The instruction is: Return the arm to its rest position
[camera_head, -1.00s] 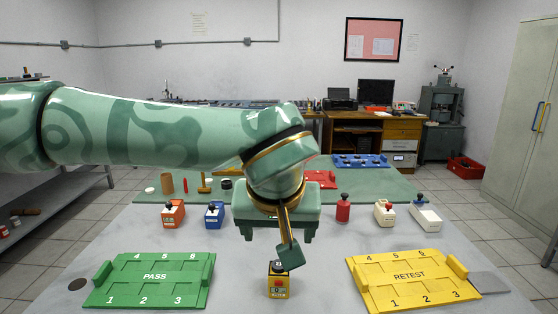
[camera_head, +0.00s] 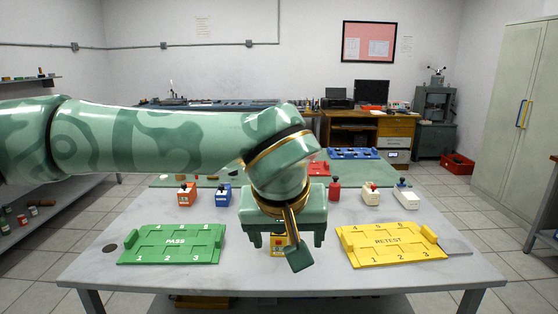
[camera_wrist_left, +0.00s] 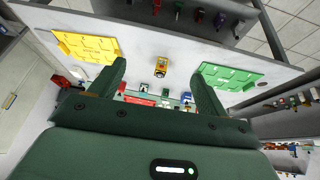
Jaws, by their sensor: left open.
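My left arm (camera_head: 150,140) comes in from the left, stretched across the head view over the table. Its gripper (camera_head: 284,240) hangs over the table's middle, jaws apart and empty. A yellow block (camera_head: 278,251) with a red mark shows partly behind the gripper in the head view. In the left wrist view the two fingers (camera_wrist_left: 160,78) stand wide apart, and the yellow block (camera_wrist_left: 161,67) stands on the table beyond them, apart from both. My right gripper is in neither view.
The green PASS tray (camera_head: 130,257) lies left and the yellow RETEST tray (camera_head: 395,257) right on the grey table (camera_head: 280,283). Orange (camera_head: 186,196), blue (camera_head: 223,197), red (camera_head: 334,191) and white (camera_head: 402,197) blocks stand farther back. The table's front strip is clear.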

